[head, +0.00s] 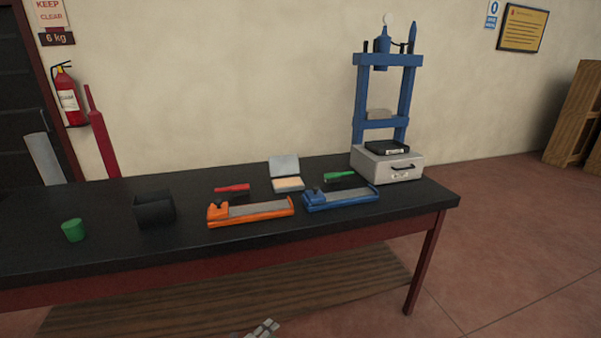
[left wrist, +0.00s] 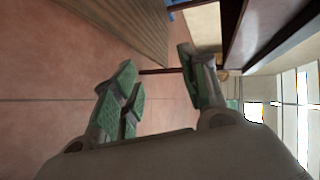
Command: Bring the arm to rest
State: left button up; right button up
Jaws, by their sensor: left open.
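My left gripper (left wrist: 157,84) shows in the left wrist view with its green-padded fingers spread apart and nothing between them. It is over open floor, below and clear of the table. A small grey piece, likely part of a gripper of mine, shows at the bottom edge of the head view; I cannot tell which arm it belongs to. My right gripper is not clearly seen.
The black-topped table (head: 110,258) carries a green cup (head: 73,230), a black bin (head: 154,209), an orange sharpener (head: 250,210), a blue sharpener (head: 340,197) and a blue press (head: 387,90). Floor (head: 510,270) to the right is free.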

pick_arm(q)
jog(key=s+a+f+n+g+y, duration=0.1)
jog(key=s+a+f+n+y, duration=0.1)
jog(key=s+a+f+n, duration=0.4)
jog(key=s+a+f+n+g+y, duration=0.1)
jog(key=s+f+n+g+y, duration=0.15)
jog(key=s+f, duration=0.65)
jog(key=s+a+f+n+g+y, duration=0.1)
jog(key=s+a+f+n+y, duration=0.1)
jog(key=s+a+f+n, duration=0.5)
jog(key=s+a+f+n+g+y, duration=0.1)
jog(key=s+f+n+g, duration=0.2)
jog(key=s, duration=1.3)
jog(key=s+a+f+n+g+y, duration=0.1)
jog(key=s+a+f+n+g, duration=0.1)
jog(key=s, duration=1.4)
jog(key=shift+s+f+n+g, duration=0.35)
jog(key=shift+f+n+g, duration=0.25)
jog(key=shift+f, duration=0.2)
pick_arm(e)
jog(key=shift+w, duration=0.6)
